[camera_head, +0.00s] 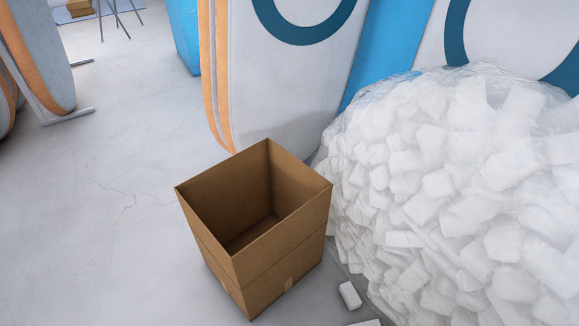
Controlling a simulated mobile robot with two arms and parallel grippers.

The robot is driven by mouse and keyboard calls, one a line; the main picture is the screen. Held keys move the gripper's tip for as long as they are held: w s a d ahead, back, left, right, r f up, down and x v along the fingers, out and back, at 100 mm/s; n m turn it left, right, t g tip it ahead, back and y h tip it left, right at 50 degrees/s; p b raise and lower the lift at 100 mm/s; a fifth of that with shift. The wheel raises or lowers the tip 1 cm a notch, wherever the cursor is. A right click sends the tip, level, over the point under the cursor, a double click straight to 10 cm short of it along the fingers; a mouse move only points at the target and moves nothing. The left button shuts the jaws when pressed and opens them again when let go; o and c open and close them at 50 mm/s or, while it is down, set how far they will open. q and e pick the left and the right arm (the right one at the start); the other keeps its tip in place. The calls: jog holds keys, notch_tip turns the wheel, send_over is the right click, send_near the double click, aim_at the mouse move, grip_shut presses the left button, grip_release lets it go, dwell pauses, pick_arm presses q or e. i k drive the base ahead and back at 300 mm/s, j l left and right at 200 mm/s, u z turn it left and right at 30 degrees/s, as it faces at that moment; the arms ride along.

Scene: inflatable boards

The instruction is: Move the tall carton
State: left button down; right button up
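The tall carton (272,262) is a brown cardboard box standing upright on the pale floor, in the lower middle of the head view. Its top is open and its inside looks empty. A strip of tape shows low on its front face. Its right side is close to a large clear bag of white foam pieces; I cannot tell if they touch. Neither of my grippers is in view.
The bulging bag of foam pieces (460,190) fills the right side. A few loose foam pieces (349,295) lie beside the carton. White inflatable boards (285,85) with orange edges stand behind it. The floor (100,220) at left is clear.

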aim_at(257, 218)
jog(key=i+j+z, duration=0.1)
jog(key=j+z, duration=0.35)
jog(key=i+j+z, duration=0.1)
jog(key=j+z, duration=0.6)
jog(key=z, duration=0.15)
jog(key=j+z, duration=0.45)
jog(key=k+j+z, duration=0.15)
jog(key=j+z, duration=0.25)
jog(key=l, duration=0.1)
